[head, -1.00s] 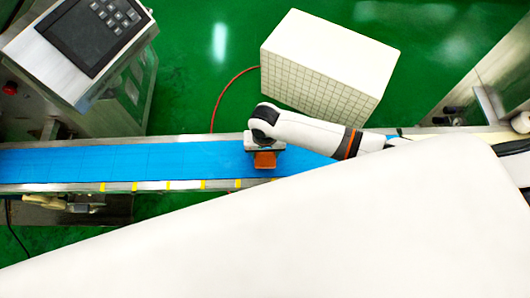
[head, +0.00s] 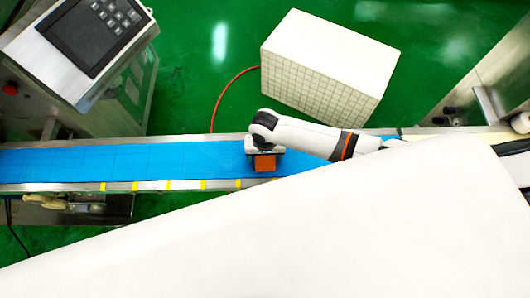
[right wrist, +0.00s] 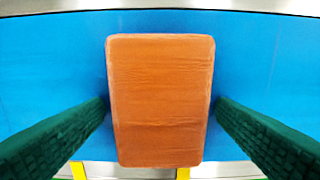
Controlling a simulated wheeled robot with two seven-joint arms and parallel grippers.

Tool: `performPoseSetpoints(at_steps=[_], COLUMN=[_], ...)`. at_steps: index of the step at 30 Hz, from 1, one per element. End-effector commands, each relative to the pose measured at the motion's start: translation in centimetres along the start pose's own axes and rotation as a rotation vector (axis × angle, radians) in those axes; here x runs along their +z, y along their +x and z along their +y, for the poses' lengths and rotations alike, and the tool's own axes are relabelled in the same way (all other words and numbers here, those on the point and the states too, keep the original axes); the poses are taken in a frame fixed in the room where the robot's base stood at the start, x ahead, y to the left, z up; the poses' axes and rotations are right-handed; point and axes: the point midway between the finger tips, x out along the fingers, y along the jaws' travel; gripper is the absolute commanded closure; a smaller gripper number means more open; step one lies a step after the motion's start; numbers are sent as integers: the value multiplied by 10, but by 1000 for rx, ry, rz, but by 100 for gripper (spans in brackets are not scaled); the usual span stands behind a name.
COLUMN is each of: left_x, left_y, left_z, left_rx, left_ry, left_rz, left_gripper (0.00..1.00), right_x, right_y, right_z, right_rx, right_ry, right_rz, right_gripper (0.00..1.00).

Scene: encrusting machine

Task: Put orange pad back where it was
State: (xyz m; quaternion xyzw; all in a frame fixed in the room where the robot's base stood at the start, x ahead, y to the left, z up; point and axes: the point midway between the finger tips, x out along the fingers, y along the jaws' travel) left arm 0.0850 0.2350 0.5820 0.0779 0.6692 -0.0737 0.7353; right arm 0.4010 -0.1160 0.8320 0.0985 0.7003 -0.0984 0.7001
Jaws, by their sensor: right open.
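The orange pad (head: 265,163) lies on the blue conveyor belt (head: 120,161), near the right part of its visible length. In the right wrist view the pad (right wrist: 160,100) is a rounded rectangular block with blue belt around it. My right gripper (right wrist: 161,106) is open, with one dark green finger on each side of the pad. My left gripper is not in view.
The conveyor's near rail (head: 150,186) carries yellow marks. A control panel machine (head: 85,45) stands at the upper left. A white box with a grid pattern (head: 325,75) stands on the green floor behind the belt. The belt left of the pad is clear.

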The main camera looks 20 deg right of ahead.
Motion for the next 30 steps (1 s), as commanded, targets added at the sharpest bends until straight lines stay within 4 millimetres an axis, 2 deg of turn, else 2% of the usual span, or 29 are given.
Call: performPoseSetpoints(at_steps=[5,18,24,30], left_x=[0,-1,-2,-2], left_y=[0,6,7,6], left_z=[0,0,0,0], left_rx=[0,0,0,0], left_ry=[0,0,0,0], left_rz=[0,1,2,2], left_gripper=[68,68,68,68], right_x=[1,1,0,0], right_y=[-14,-102,-121,-124], right_z=[1,1,0,0], right_rx=[2,3,1,0], right_ry=[-1,1,0,1], right_rz=[-1,-3,0,0], right_gripper=[20,20,20,20])
